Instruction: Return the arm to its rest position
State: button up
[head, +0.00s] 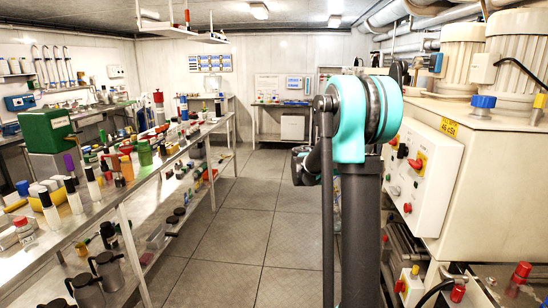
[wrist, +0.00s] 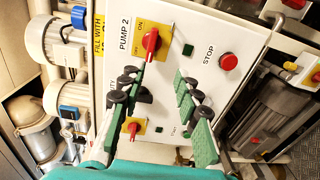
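My arm (head: 365,115) stands upright in the right half of the head view, with a teal joint at its top. My gripper (wrist: 155,80) shows in the wrist view, where its two fingers with green pads are apart and nothing is between them. It faces a white control panel (wrist: 190,35) marked PUMP 2. A red rotary switch (wrist: 150,42) on a yellow plate and a red STOP button (wrist: 228,62) show ahead of the fingers. I cannot tell the exact gap to the panel. In the head view I cannot clearly make out the gripper.
The control panel (head: 420,178) is on the beige machine at right, close to my arm. Pumps (head: 515,50) and pipes are above and behind it. A long bench (head: 120,190) with bottles and tools lines the left. The tiled floor (head: 235,210) between is clear.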

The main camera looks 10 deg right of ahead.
jog(key=s+a+f+n+t+y, duration=0.2)
jog(key=s+f+t+y, duration=0.15)
jog(key=s+f, duration=0.4)
jog(key=s+a+f+t+y, duration=0.2)
jog(key=s+a+f+y, duration=0.4)
jog(key=a+f, duration=0.4)
jog(key=s+a+f+t+y, duration=0.2)
jog(key=s+a+f+y, duration=0.5)
jog(key=a+f, duration=0.3)
jog(key=s+a, duration=0.1)
jog(key=a, duration=0.1)
jog(key=shift+s+a+t, duration=0.25)
jog(key=shift+a+t, duration=0.1)
jog(key=shift+a, duration=0.05)
jog(key=shift+s+a+f+y, duration=0.1)
jog(key=shift+f+y, duration=0.05)
jog(key=shift+y, duration=0.1)
